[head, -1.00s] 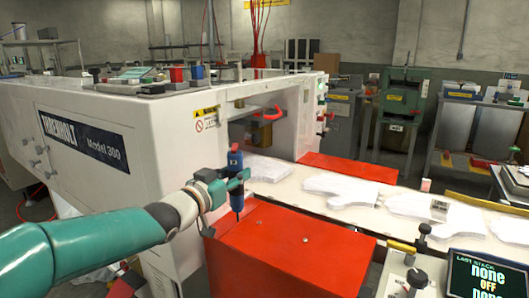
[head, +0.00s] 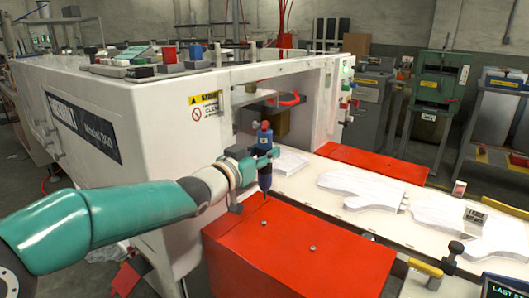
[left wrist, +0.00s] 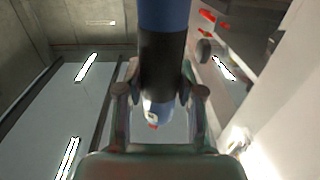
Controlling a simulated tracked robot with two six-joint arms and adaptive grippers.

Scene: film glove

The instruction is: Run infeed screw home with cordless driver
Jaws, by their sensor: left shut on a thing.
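The blue and black cordless driver (head: 264,136) stands upright with its bit pointing down. My left gripper (head: 262,158) is shut around its body. In the left wrist view the driver (left wrist: 165,18) rises between the two fingers of the gripper (left wrist: 160,95). The red infeed cover (head: 310,270) lies below. Two small screw heads show on its top: a left one (head: 266,222) and a right one (head: 312,248). The driver's tip appears just above the left screw, with a small gap in the picture; contact cannot be made out. My right gripper is not in view.
The white machine housing (head: 160,115) stands close behind and left of my arm. A white conveyor belt (head: 310,200) with several white glove shapes (head: 360,187) runs right. A yellow-handled clamp (head: 426,267) and a dark display (head: 500,288) stand at lower right.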

